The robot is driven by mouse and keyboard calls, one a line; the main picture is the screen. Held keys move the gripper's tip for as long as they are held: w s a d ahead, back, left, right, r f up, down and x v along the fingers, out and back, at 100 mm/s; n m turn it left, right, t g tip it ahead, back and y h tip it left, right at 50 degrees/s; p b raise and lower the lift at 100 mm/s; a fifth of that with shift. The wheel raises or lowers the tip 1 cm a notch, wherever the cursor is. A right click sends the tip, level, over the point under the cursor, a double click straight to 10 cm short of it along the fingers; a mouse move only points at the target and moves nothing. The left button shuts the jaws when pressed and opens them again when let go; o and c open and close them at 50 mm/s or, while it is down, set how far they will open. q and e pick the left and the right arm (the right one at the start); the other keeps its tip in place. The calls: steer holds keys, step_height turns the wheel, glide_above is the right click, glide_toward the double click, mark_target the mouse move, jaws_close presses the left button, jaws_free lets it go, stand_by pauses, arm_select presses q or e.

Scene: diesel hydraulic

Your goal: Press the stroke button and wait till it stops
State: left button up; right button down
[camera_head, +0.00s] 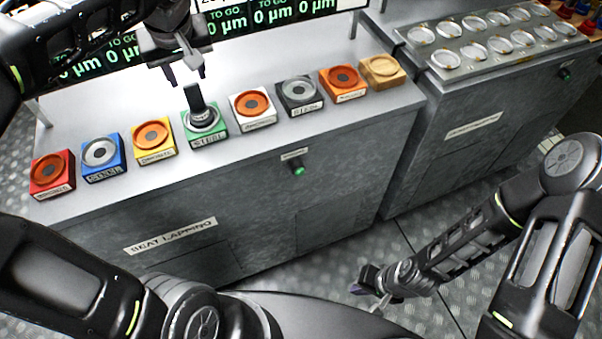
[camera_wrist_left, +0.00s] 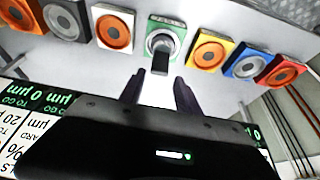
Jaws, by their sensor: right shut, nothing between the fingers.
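A small green button (camera_head: 298,170) sits on the front face of the seat lapping bench, under a small label too small to read. My left gripper (camera_head: 187,78) is open above the bench top, behind a dark upright tool (camera_head: 198,102) that stands on the green block (camera_head: 206,133). In the left wrist view the spread fingers (camera_wrist_left: 158,88) point toward this tool (camera_wrist_left: 160,60), with space around it. My right gripper (camera_head: 376,301) is shut and empty, low in front of the bench and apart from the button.
A row of coloured blocks with round discs, such as the red block (camera_head: 52,175) and the wooden one (camera_head: 381,71), lines the bench top (camera_head: 250,75). A second cabinet (camera_head: 480,130) at right carries a tray of round dishes (camera_head: 448,60) and another green button (camera_head: 565,74). Screens stand behind.

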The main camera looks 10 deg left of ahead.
arm_select(q)
jaws_close()
stand_by(1.3)
